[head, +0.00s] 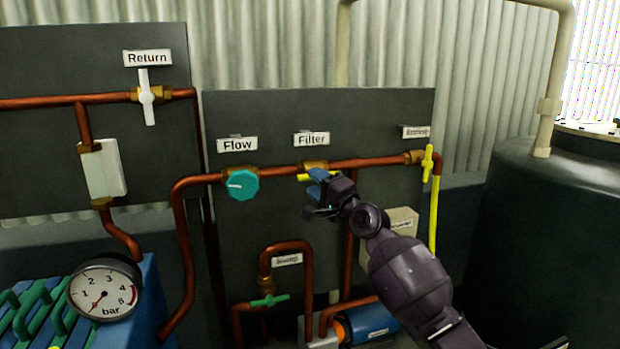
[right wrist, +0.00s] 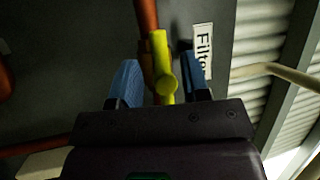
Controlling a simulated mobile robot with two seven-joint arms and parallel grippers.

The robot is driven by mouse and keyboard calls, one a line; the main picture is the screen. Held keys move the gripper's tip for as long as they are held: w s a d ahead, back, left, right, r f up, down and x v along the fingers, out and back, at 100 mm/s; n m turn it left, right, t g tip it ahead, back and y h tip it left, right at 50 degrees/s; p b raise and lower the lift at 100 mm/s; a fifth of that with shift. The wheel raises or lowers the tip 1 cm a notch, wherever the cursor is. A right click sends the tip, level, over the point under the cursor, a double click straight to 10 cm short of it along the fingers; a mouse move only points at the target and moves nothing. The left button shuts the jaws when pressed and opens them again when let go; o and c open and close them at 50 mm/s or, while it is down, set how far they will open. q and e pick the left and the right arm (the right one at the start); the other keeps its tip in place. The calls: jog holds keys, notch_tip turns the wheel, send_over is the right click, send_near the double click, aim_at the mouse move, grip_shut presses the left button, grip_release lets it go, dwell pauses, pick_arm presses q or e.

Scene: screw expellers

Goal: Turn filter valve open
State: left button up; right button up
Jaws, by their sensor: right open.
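The filter valve has a yellow handle (head: 304,177) in the head view, on the copper pipe below the "Filter" label (head: 312,139). The visible end of the handle points left, roughly along the pipe; the rest is hidden behind my right gripper (head: 317,186). In the right wrist view the yellow handle (right wrist: 161,60) lies between the two blue fingers of my right gripper (right wrist: 161,80). The fingers are open, with a gap on both sides of the handle. My left gripper is not in view.
A teal flow knob (head: 242,184) sits left of the filter valve. Another yellow-handled valve (head: 428,165) is to its right. A green-handled valve (head: 269,301) is below. A pressure gauge (head: 104,288) stands front left, and a dark tank (head: 545,230) on the right.

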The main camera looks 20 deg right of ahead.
jog(key=v, duration=0.7)
jog(key=shift+s, duration=0.3)
jog(key=shift+d+f, duration=0.1)
jog(key=shift+d, duration=0.05)
jog(key=s+f+n+g+h, duration=0.1)
jog(key=s+f+n+h, duration=0.2)
jog(key=s+f+n, duration=0.6)
jog(key=s+f+n+g+h, duration=0.1)
jog(key=s+f+n+h, duration=0.3)
jog(key=f, duration=0.9)
jog(key=s+d+f+g+h, duration=0.1)
jog(key=s+f+g, duration=0.1)
jog(key=s+f, duration=0.7)
jog(key=s+d+f+g+h, duration=0.1)
jog(key=s+f+g, duration=0.2)
jog(key=s+f, duration=0.6)
jog(key=s, duration=0.8)
jog(key=shift+s+d+f, duration=0.2)
jog(key=shift+d+f, duration=0.15)
